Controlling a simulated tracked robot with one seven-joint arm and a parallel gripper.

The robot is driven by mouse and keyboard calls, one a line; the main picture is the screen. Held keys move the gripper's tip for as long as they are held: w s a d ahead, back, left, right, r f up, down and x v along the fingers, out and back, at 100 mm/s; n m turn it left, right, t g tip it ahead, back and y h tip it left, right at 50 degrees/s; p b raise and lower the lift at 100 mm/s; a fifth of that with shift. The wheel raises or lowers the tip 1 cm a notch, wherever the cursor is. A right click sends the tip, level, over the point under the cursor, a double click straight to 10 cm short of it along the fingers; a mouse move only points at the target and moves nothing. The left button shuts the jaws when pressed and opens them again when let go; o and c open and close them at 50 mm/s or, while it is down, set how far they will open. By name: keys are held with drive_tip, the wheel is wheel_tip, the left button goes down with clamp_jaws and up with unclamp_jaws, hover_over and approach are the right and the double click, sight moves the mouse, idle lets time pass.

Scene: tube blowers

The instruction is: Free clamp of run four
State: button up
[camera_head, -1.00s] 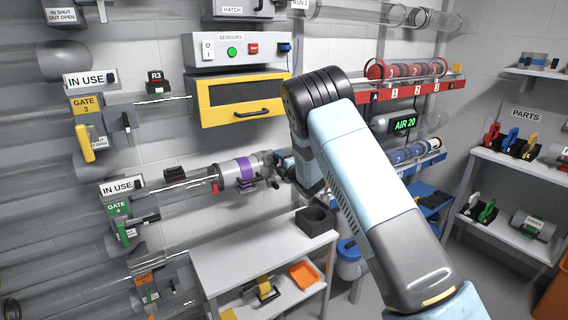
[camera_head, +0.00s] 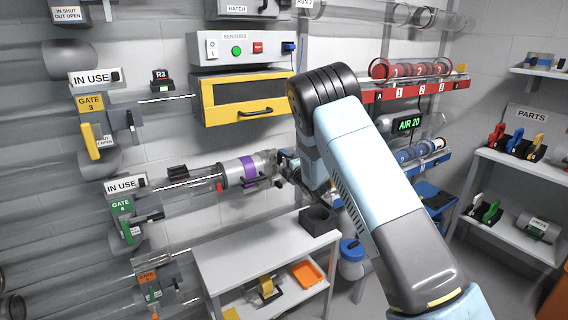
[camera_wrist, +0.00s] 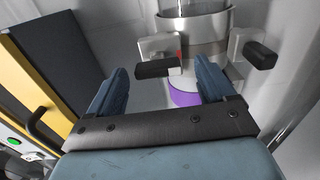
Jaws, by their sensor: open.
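The run four tube leaves the green GATE 4 (camera_head: 121,207) and ends in a clear piece with a purple band (camera_head: 248,169). A metal clamp (camera_head: 266,164) sits around the tube just right of this band. In the wrist view the clamp's silver band (camera_wrist: 196,45) circles the tube, with a dark lever (camera_wrist: 158,68) on a grey block at its left and a dark knob (camera_wrist: 260,55) at its right. My gripper (camera_wrist: 160,80) is open, its blue fingers either side of the lever; contact cannot be told. In the head view my arm hides most of the gripper.
A yellow-framed sensor box (camera_head: 246,97) is above the tube, its yellow edge close on the left in the wrist view (camera_wrist: 38,85). A parts shelf (camera_head: 510,170) is at right.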

drive_tip(key=v, duration=1.2)
drive_tip(key=shift+s, duration=0.15)
